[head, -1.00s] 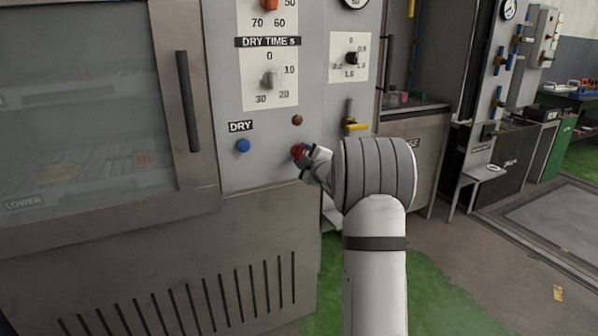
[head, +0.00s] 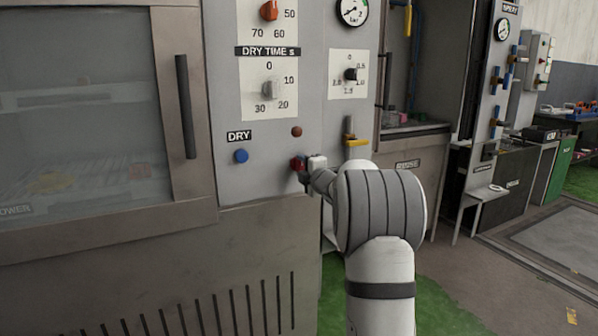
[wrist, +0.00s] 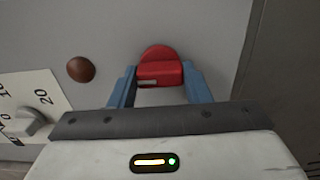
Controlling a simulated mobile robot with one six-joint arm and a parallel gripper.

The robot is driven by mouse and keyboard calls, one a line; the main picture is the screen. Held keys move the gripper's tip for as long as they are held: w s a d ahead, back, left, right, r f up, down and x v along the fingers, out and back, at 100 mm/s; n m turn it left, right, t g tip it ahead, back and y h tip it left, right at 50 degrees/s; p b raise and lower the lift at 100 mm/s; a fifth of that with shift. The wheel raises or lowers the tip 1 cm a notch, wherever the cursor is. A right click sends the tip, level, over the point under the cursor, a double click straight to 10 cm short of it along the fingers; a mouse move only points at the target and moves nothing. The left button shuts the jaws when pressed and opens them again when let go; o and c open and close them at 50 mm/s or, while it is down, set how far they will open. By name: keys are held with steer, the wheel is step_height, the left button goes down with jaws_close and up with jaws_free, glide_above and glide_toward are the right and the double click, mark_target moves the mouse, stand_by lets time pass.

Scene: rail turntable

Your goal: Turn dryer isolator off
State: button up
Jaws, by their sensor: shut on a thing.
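The dryer isolator is a red rotary handle (wrist: 160,72) on the grey panel, and it also shows in the head view (head: 297,163), low on the panel to the right of the blue button. My gripper (wrist: 160,88) is shut on the red handle, with one blue finger on each side of it. In the head view my gripper (head: 303,172) is at the panel and hides part of the handle. A pale mark shows on the handle's lower left in the wrist view.
A brown-red round lamp or button (head: 297,132) sits above the isolator. A blue button (head: 241,156) under the DRY label is to its left. A yellow-handled valve (head: 356,143) is close on the right. The dryer door handle (head: 186,107) stands out further left.

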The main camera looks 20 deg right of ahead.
steer(key=shift+a+r, duration=0.1)
steer(key=shift+r, duration=0.25)
steer(key=o, duration=1)
steer(key=shift+w+f, duration=0.1)
steer(key=shift+f, duration=0.15)
steer(key=shift+s+d+p, duration=0.2)
steer(key=shift+s+p, duration=0.5)
steer(key=shift+s, duration=3.2)
